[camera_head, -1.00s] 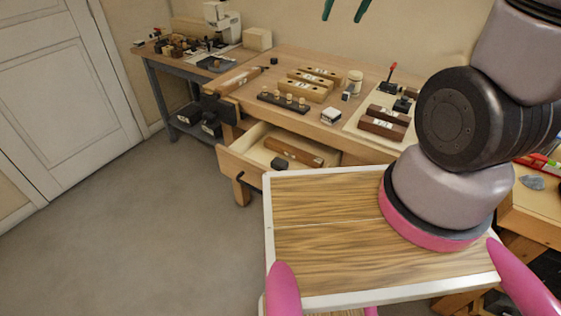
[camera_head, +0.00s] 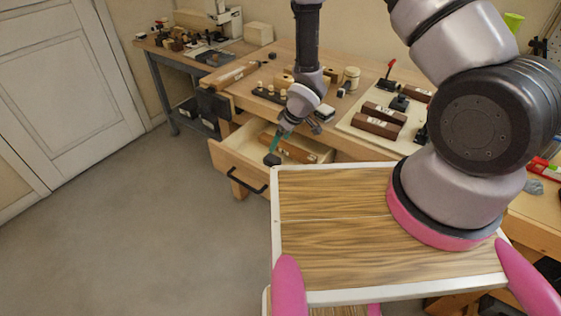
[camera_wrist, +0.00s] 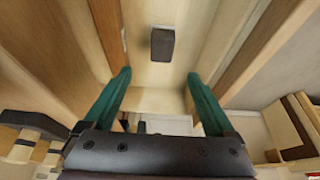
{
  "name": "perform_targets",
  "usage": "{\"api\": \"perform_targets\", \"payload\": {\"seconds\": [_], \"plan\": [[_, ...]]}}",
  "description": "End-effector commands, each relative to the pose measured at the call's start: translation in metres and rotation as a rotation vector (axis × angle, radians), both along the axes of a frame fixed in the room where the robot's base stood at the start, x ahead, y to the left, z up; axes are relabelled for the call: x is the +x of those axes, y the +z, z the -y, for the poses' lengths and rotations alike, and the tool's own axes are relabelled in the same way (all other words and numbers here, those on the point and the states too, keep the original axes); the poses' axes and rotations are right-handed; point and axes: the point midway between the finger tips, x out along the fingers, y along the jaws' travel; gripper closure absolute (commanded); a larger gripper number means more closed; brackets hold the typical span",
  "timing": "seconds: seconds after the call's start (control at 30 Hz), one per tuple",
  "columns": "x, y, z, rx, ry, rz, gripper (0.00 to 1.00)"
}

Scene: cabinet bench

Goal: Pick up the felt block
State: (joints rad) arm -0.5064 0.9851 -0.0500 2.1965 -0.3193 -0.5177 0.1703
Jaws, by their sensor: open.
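The felt block looks to be the small dark grey block (camera_wrist: 162,45) in the upper middle of the wrist view, on the pale drawer floor. In the head view my gripper (camera_head: 277,143) is over the drawer, close to the block.
A brown wooden piece (camera_head: 290,149) lies in the drawer behind my gripper. The drawer walls stand close on both sides in the wrist view. The workbench (camera_head: 240,92) above holds several wooden blocks and tools. The grey floor (camera_head: 130,230) at left is clear.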

Motion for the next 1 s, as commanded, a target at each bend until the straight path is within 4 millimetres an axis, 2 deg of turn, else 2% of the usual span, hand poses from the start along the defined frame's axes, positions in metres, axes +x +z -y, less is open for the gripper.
{"api": "perform_targets", "payload": {"seconds": [0.1, 0.33, 0.57, 0.83, 1.0], "plan": [[-0.004, -0.014, -0.005, 0.002, 0.018, -0.006, 0.1], [0.004, -0.047, -0.015, 0.002, 0.018, -0.006, 0.1], [0.009, -0.064, -0.021, 0.002, 0.015, -0.006, 0.1], [0.018, -0.1, -0.032, 0.002, 0.015, -0.006, 0.1], [0.021, -0.108, -0.035, 0.002, 0.016, -0.005, 0.1]]}}
